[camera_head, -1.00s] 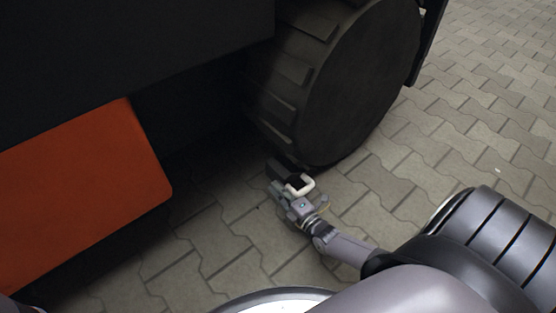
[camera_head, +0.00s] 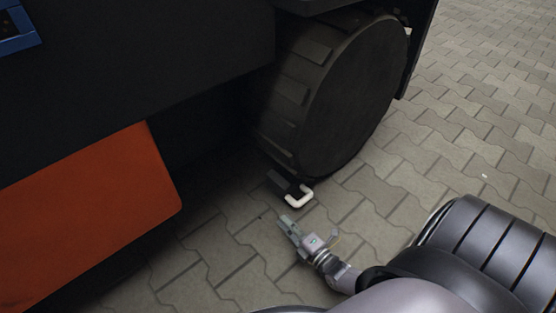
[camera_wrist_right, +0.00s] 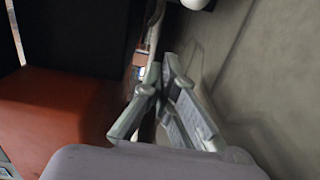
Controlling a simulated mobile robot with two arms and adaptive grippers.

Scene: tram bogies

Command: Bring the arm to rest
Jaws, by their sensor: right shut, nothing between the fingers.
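My right gripper (camera_head: 290,225) is shut and empty, low over the paving, a little short of a wheel chock with a white handle (camera_head: 298,197). The chock's dark body (camera_head: 279,182) lies on the ground against the bottom of a big dark wheel (camera_head: 345,95). A gap shows between my fingertips and the handle. In the right wrist view my fingers (camera_wrist_right: 168,62) come together at their tips, and part of a white shape shows at the top edge. My left gripper is not in view.
The dark vehicle body (camera_head: 150,60) hangs over the left and top, with an orange panel (camera_head: 90,215) below it. A blue-framed part (camera_head: 18,40) shows at the top left corner. Open grey paving (camera_head: 480,120) stretches to the right.

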